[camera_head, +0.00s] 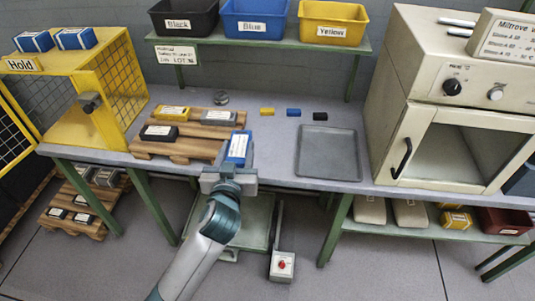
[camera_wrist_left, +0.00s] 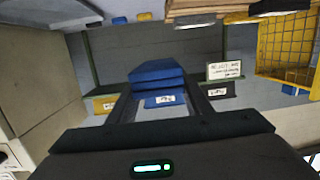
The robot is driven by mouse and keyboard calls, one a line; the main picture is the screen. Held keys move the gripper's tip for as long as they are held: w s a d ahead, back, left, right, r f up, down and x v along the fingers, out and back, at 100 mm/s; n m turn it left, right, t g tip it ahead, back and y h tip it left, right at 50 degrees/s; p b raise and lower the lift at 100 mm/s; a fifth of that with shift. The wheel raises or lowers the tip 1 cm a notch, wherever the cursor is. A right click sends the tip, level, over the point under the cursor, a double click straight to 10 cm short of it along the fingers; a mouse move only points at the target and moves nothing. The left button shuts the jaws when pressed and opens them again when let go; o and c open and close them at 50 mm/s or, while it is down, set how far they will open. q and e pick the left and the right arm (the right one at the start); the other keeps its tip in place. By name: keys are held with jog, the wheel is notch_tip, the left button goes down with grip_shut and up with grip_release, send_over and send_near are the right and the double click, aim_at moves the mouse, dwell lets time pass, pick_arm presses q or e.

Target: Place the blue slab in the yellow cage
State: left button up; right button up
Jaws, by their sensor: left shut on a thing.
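The blue slab (camera_head: 239,147) with a white label stands at the right edge of the wooden pallet. My left gripper (camera_head: 234,172) is shut on its near end; in the left wrist view the slab (camera_wrist_left: 155,72) sits between the two fingers. I cannot tell whether the slab touches the pallet or table. The yellow cage (camera_head: 120,72), with mesh sides and a "Hold" sign, stands at the table's left end, and shows at upper right in the left wrist view (camera_wrist_left: 288,45). A mesh door (camera_head: 12,120) swings out at its left. My right gripper is not in view.
The pallet (camera_head: 180,150) holds yellow, grey and black slabs. A grey tray (camera_head: 327,152) lies right of the gripper, before a cream oven (camera_head: 450,110). Black, blue and yellow bins (camera_head: 255,20) stand on the back shelf.

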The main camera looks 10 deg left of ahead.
pick_arm(q)
jog(key=s+a+r, duration=0.5)
jog(key=s, duration=0.1)
jog(key=shift+s+a+r+m+h+b, duration=0.25)
jog(key=shift+s+r+m+h+b, duration=0.1)
jog(key=shift+s+r+m+h, duration=0.05)
jog(key=shift+a, duration=0.1)
